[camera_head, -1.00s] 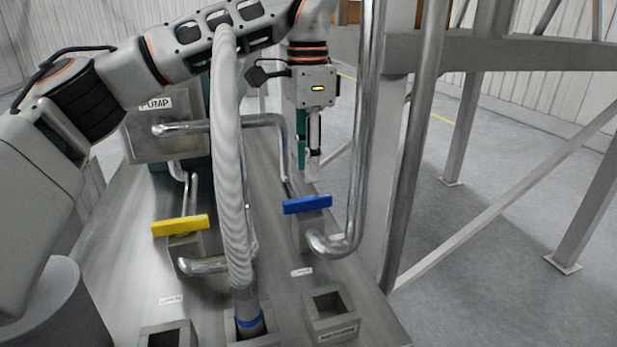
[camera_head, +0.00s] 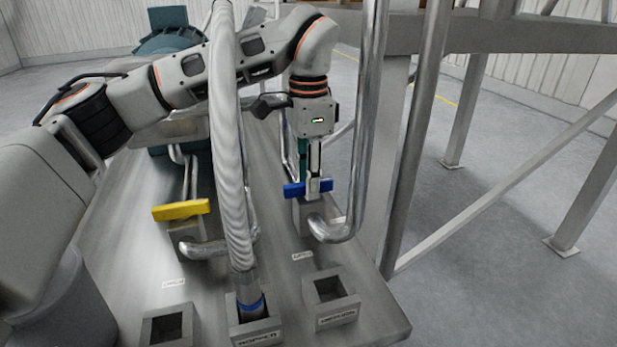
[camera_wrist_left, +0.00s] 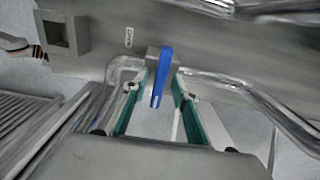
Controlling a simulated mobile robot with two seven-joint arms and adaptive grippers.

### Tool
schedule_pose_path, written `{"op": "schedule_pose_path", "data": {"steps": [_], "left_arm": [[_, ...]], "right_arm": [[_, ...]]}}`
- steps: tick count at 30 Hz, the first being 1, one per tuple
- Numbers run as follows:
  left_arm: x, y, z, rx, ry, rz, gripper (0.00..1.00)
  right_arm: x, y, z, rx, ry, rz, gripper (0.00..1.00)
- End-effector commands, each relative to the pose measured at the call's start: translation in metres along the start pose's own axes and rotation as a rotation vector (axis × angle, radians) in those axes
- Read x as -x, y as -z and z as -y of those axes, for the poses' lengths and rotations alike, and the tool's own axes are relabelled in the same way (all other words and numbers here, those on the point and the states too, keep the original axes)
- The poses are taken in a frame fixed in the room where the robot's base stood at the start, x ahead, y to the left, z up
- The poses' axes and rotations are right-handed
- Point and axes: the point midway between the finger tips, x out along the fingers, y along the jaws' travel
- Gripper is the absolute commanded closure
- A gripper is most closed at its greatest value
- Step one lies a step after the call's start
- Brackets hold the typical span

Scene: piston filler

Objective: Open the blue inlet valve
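The blue inlet valve handle (camera_head: 292,190) is a flat bar on a grey block at the right of the metal deck. In the head view it lies roughly crosswise. My left gripper (camera_head: 310,187) points down at it from above, with its fingertips at the handle's height. In the left wrist view the blue handle (camera_wrist_left: 162,70) lies between the two spread green-padded fingers of the gripper (camera_wrist_left: 156,90). A gap shows on each side, so the gripper looks open and not closed on the handle. My right gripper is not in view.
A yellow valve handle (camera_head: 181,210) is to the left. A ribbed hose (camera_head: 231,170) rises from a square socket in front of my left arm. A shiny vertical pipe (camera_head: 369,130) stands close right of the gripper. An empty square socket (camera_head: 333,318) is at the front right.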

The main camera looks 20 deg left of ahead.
Motion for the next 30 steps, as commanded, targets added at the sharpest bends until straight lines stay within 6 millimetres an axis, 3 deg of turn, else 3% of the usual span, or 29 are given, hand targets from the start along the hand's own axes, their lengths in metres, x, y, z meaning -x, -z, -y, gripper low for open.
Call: {"op": "schedule_pose_path", "data": {"steps": [3, 6, 20, 30], "left_arm": [[0.0, 0.0, 0.0, 0.0, 0.0, 0.0, 0.75], [0.0001, 0.0, -0.0001, 0.0, 0.0, 0.0, 1.0], [-0.0004, -0.0002, -0.0002, -0.05, -0.001, 0.002, 1.0], [-0.0001, -0.0002, 0.0004, -0.288, 0.0, 0.002, 1.0]], "right_arm": [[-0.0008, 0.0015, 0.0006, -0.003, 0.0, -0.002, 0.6], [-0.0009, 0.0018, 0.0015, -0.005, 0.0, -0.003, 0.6], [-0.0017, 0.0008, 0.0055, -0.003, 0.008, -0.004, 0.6], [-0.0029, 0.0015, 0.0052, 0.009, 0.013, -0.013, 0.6]]}}
